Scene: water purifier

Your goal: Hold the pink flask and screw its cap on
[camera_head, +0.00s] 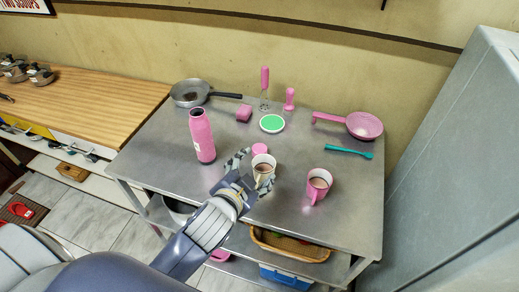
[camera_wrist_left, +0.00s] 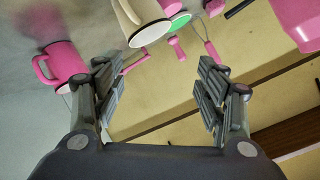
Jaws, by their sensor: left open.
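The pink flask (camera_head: 202,137) stands upright and uncapped on the left of the metal table; part of it shows at the upper right of the left wrist view (camera_wrist_left: 300,22). A flat pink disc, apparently its cap (camera_head: 260,149), lies on the table right of the flask, just behind a cream mug. My left gripper (camera_head: 247,172) is open and empty over the table's middle, its fingers close to the cream mug (camera_head: 264,167). In the left wrist view my left gripper (camera_wrist_left: 157,88) has its fingers wide apart, with the mug (camera_wrist_left: 145,22) above the gap. My right gripper is out of view.
A pink mug (camera_head: 318,184) stands right of the cream mug. A grey cabinet (camera_head: 455,165) stands right.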

